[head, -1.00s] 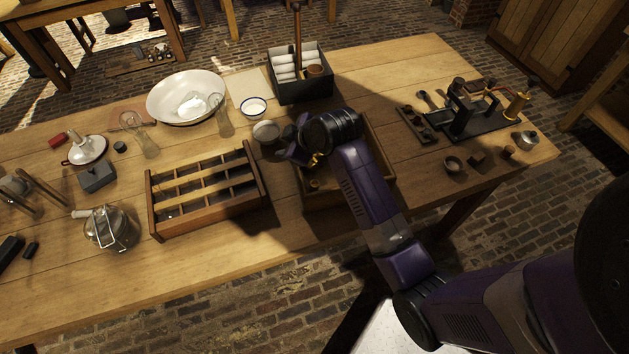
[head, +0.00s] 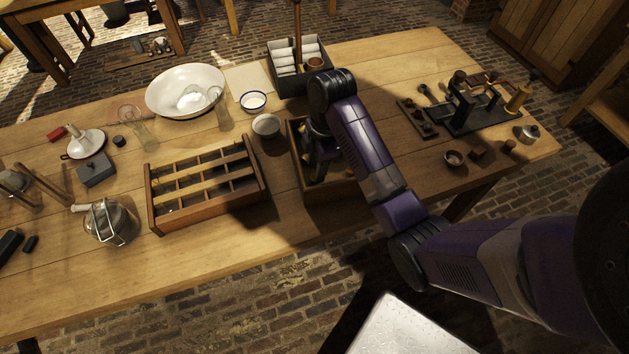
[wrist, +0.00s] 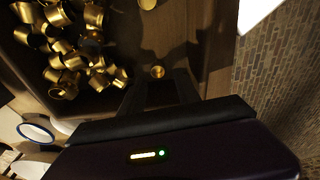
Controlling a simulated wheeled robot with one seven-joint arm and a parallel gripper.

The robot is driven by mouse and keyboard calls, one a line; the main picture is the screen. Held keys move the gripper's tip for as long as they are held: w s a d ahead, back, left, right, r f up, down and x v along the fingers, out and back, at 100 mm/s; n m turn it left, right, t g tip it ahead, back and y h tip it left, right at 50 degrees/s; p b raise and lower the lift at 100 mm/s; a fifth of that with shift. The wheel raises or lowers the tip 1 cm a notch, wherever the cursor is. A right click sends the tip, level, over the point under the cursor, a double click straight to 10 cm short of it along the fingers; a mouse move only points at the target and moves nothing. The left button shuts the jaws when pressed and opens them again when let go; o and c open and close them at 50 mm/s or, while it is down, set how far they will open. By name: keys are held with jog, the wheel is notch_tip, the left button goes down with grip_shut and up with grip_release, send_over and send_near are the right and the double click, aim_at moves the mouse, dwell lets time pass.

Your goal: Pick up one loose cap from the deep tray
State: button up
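The deep tray (head: 345,190) is a wooden box right of the middle of the table, partly covered by my arm in the head view. In the wrist view, several brass caps (wrist: 68,50) lie heaped on the tray floor (wrist: 165,30) at upper left. In the head view my gripper (head: 318,168) points down into the tray's left part. Its fingertips' height above the floor is unclear.
A divided wooden rack (head: 205,190) stands left of the tray. A small white bowl (head: 266,125) sits close to the tray's back left corner. A dark box with white rolls (head: 300,85) stands behind. A black press (head: 475,110) is at right.

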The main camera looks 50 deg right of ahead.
jog(key=f, duration=0.4)
jog(key=shift+a+p, duration=0.2)
jog(key=shift+p, duration=0.1)
jog(key=shift+c, duration=0.5)
grip_shut()
jog(key=shift+r, duration=0.15)
